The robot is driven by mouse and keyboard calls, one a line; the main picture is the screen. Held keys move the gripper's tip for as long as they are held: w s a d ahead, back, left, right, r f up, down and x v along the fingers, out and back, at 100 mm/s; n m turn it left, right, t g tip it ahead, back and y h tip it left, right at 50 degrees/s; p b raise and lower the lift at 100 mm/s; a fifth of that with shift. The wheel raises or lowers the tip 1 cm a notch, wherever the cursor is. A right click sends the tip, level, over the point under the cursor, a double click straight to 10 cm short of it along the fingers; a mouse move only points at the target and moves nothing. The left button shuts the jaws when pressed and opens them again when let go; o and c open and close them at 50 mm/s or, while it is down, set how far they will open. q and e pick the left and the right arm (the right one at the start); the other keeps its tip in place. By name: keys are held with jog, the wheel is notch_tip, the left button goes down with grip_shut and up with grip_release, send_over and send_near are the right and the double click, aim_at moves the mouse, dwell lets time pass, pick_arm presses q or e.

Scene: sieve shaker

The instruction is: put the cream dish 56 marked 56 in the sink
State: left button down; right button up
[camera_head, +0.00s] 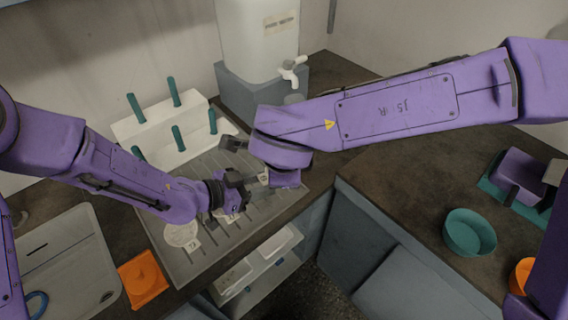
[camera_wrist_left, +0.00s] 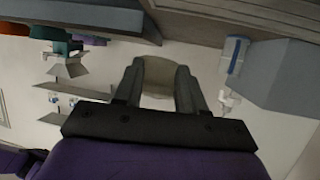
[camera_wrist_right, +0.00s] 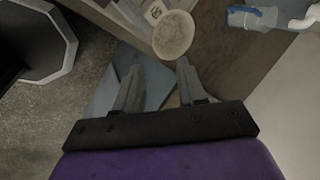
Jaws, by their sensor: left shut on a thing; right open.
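My left gripper (camera_head: 232,190) is over the grey ribbed drainer (camera_head: 207,228). In the left wrist view it is shut on a pale cream-grey, dish-like thing (camera_wrist_left: 158,78); no mark on it is readable. A pale round dish (camera_head: 182,235) lies on the drainer's front left part beside a small numbered label. My right gripper (camera_wrist_right: 158,72) is open and empty. A cream round disc (camera_wrist_right: 174,35) shows just beyond its fingertips, beside a label (camera_wrist_right: 155,12) that seems to read 56.
A white rack with teal pegs (camera_head: 165,127) stands behind the drainer. A white tank with a tap (camera_head: 258,45) is at the back. An orange piece (camera_head: 142,279) lies between basin and drainer. A teal bowl (camera_head: 469,232) is on the right counter. Both arms are close together.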

jog(key=x, duration=0.9)
jog(key=shift+w+f, duration=0.15)
jog(key=shift+f, duration=0.15)
grip_shut()
pick_arm(q)
jog(key=c, duration=0.6)
grip_release()
jog(key=shift+o, duration=0.2)
jog(key=v, duration=1.2)
